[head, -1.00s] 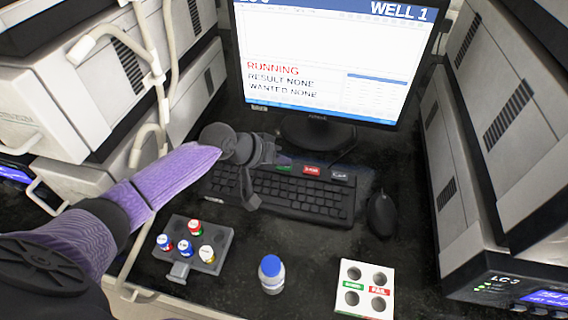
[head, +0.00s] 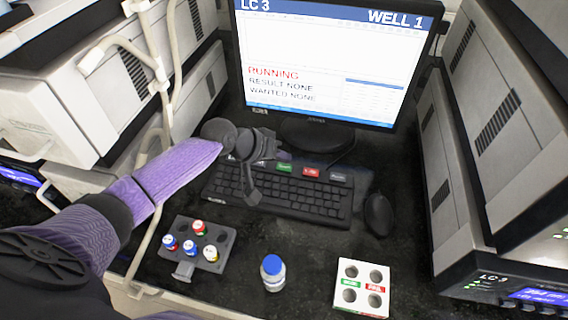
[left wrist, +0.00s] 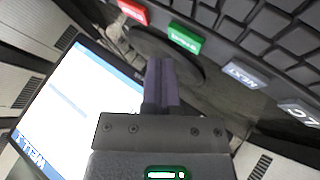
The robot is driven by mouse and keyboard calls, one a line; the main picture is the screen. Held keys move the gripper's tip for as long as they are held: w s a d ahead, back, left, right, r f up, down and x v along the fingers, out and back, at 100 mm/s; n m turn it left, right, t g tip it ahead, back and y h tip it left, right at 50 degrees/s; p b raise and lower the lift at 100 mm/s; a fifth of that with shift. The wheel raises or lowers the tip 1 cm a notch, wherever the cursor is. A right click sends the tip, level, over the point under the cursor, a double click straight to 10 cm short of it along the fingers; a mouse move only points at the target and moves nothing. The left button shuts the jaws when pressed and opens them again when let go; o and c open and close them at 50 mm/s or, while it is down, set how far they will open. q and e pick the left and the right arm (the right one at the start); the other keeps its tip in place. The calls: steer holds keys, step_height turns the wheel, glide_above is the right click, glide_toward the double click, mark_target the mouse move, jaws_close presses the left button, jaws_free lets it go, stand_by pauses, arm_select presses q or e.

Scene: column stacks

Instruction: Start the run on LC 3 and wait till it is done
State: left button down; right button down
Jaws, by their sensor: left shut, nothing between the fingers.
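The monitor (head: 318,60) stands at the back centre and reads LC 3, WELL 1, RUNNING, RESULT NONE, WANTED NONE. It also shows tilted in the left wrist view (left wrist: 75,105). The keyboard (head: 290,197) lies in front of it, with a green key (head: 285,168) and a red key (head: 311,172) along its back row. In the left wrist view, a key marked NEXT (left wrist: 246,74) and one marked LC (left wrist: 300,113) also show. My left gripper (head: 250,195) is shut and empty above the left part of the keyboard. The instrument LC 3 (head: 500,285) stands at the right. My right gripper is not in view.
A grey rack (head: 185,268) with several capped vials stands front left. A blue-capped bottle (head: 273,280) stands front centre, left of a white holder (head: 350,310) with several holes. A mouse (head: 378,214) lies right of the keyboard. Stacked instruments (head: 85,90) and hoses line the left.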

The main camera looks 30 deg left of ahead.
mark_target(282, 169)
arm_select(q)
step_height(282, 169, up, 3)
steer(key=shift+r+p, duration=0.2)
steer(key=shift+p, duration=1.05)
steer(key=shift+r+p, duration=0.65)
steer(key=shift+f, duration=0.15)
